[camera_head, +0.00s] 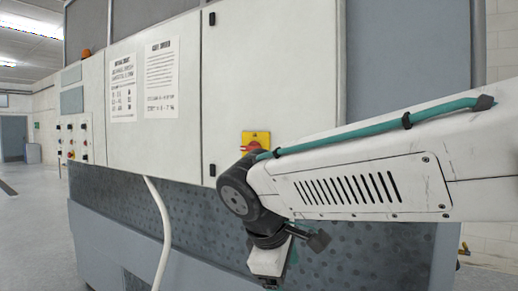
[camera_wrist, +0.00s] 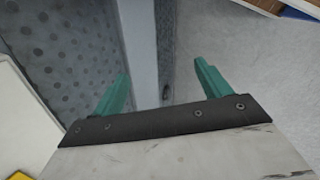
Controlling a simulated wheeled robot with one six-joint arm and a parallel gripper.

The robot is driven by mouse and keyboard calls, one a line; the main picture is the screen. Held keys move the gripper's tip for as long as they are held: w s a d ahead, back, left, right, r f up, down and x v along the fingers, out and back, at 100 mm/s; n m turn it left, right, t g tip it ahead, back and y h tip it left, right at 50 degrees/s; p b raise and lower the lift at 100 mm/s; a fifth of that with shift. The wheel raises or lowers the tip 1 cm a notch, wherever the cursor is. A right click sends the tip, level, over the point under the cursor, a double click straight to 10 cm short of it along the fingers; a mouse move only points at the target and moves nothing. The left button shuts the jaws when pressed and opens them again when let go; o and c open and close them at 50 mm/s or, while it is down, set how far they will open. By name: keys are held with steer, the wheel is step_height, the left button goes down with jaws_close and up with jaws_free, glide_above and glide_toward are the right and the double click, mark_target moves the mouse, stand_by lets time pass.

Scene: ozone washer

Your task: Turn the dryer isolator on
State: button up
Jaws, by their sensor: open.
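A yellow isolator plate with a red rotary handle (camera_head: 256,140) is on the white cabinet front, in the middle of the head view. My arm joint hides part of its lower side, and I cannot tell the handle's setting. A yellow patch (camera_wrist: 19,175) at the lower left edge of the wrist view may be the same plate. My gripper (camera_wrist: 162,84) is open and empty, its two teal fingers wide apart. In the head view my gripper hangs below and slightly right of the isolator, apart from it, mostly hidden by the wrist.
The white cabinet doors (camera_head: 263,65) carry printed notices (camera_head: 161,78). A panel of knobs (camera_head: 75,138) is at the far left. A white hose (camera_head: 161,230) runs down the front. A blue-grey dotted lower panel (camera_head: 345,248) lies behind my arm. Open floor (camera_head: 30,230) is at left.

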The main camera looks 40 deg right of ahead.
steer(key=w+d+r+n+t+h, duration=0.1)
steer(key=w+d+r+n+h, duration=0.45)
steer(key=w+r, duration=0.35)
steer(key=n+t+h, duration=0.4)
steer(key=n+h, duration=0.3)
steer(key=n, duration=0.3)
glide_toward(247, 148)
steer(key=d, duration=0.3)
steer(key=shift+y, duration=0.25)
steer(key=x, duration=0.7)
steer(key=shift+w+a+r, duration=0.15)
steer(key=shift+w+r, duration=0.1)
steer(key=shift+w, duration=0.1)
steer(key=c, duration=1)
